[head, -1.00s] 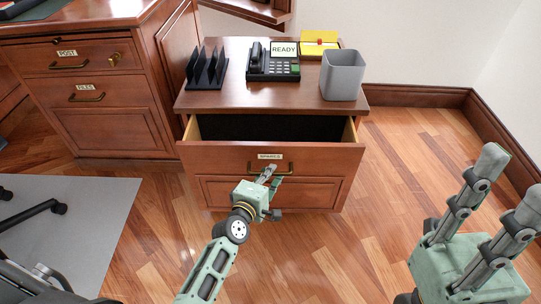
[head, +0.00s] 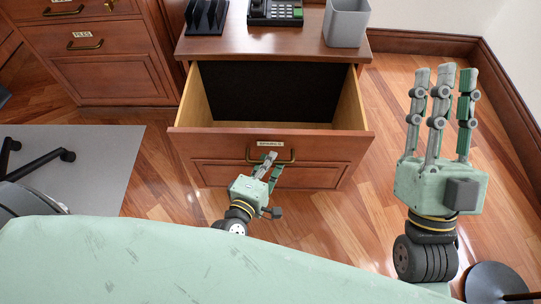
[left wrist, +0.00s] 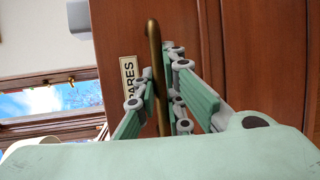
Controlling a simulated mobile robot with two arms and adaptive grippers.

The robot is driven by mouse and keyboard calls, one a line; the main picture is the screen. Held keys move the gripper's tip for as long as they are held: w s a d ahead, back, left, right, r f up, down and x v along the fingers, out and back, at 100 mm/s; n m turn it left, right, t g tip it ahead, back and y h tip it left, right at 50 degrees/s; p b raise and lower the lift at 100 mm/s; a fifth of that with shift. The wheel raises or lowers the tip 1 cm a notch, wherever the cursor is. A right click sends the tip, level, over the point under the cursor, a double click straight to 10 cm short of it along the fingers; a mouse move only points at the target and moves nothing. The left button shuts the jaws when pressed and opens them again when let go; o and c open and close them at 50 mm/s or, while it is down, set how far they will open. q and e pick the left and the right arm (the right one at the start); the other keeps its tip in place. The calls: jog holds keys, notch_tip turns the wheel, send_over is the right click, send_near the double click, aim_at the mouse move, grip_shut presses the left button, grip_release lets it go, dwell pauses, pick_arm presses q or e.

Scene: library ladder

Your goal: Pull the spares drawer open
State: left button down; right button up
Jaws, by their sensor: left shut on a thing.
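The spares drawer (head: 185,140) stands well open in the small wooden cabinet, its dark inside showing in the head view. Its label (head: 270,144) is on the front, and the label also shows in the left wrist view (left wrist: 130,85). My left gripper (head: 268,163) is at the drawer front, shut on the brass handle (head: 292,155). In the left wrist view the handle (left wrist: 153,60) runs between the fingers. My right gripper (head: 440,80) is raised to the right of the cabinet, empty, fingers pointing up and apart.
A telephone (head: 275,10), a black file rack (head: 206,15) and a grey bin (head: 346,22) stand on the cabinet top. A desk with drawers (head: 105,75) is at left. Chair legs (head: 40,150) rest on a grey mat (head: 100,170). Wooden floor is clear right of the cabinet.

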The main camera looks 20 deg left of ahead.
pick_arm(q)
jog(key=c, duration=1.8)
grip_release()
jog(key=shift+c, duration=0.2)
jog(key=v, duration=1.2)
